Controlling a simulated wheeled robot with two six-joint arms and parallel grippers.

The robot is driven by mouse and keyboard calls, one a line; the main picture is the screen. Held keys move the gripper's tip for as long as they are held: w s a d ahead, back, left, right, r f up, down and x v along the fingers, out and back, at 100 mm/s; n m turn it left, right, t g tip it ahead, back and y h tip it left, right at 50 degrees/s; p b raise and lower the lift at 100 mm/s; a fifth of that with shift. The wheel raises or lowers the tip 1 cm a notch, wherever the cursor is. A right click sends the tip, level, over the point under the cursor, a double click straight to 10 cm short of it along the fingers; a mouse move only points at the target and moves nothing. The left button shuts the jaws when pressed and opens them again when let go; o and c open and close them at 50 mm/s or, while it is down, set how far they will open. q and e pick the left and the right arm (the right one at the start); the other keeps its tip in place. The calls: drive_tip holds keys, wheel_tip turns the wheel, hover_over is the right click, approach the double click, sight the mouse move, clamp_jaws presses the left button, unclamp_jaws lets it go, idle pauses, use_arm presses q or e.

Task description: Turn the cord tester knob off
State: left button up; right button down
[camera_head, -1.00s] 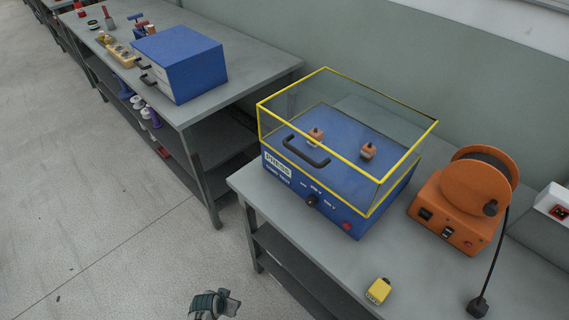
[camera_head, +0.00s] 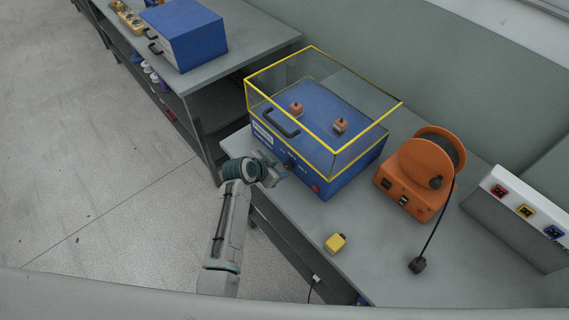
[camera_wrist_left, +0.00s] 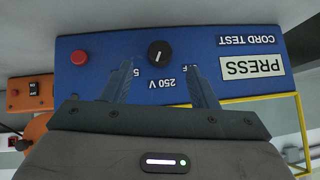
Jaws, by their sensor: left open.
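The cord tester (camera_head: 318,165) is a blue box with a yellow-framed clear cover, standing on the grey bench. Its black knob (camera_head: 289,166) is on the front panel and also shows in the left wrist view (camera_wrist_left: 160,53), with a white pointer line. Printed labels, including "250 V", sit beside it, upside down and partly covered by the fingers. My left gripper (camera_head: 279,170) is open and empty in front of the panel. In the left wrist view its two fingers (camera_wrist_left: 160,85) reach toward the knob, one to each side, apart from it. My right gripper is not seen.
A red button (camera_wrist_left: 79,57) is on the same panel. Another bench holds a blue case (camera_head: 185,35).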

sight(286, 166)
use_arm(q)
drive_tip(key=shift+p+x, duration=0.55)
drive_tip(key=shift+x, duration=2.3)
drive_tip(key=c, duration=1)
